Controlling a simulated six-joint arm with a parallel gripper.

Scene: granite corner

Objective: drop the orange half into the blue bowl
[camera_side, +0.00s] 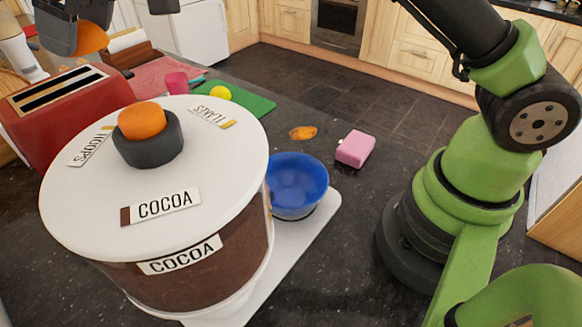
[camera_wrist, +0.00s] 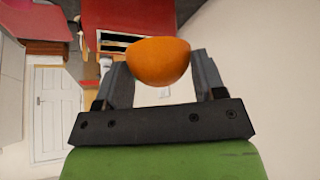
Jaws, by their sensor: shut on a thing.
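The orange half (camera_wrist: 158,60) sits between the two fingers of my gripper (camera_wrist: 158,75) in the wrist view, flat face up in that picture. My gripper is shut on it. In the side view my gripper (camera_side: 88,36) is at the top left with the orange half (camera_side: 90,40) in it, above the area behind the red toaster. The blue bowl (camera_side: 297,183) stands in the middle of the side view, on a white base, far from my gripper. The large cocoa canister partly hides the bowl's left edge. The visible inside of the bowl looks empty.
The large cocoa canister (camera_side: 200,215) with an orange-topped dark knob (camera_side: 145,135) fills the left front. The red toaster (camera_side: 65,115) is behind it.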

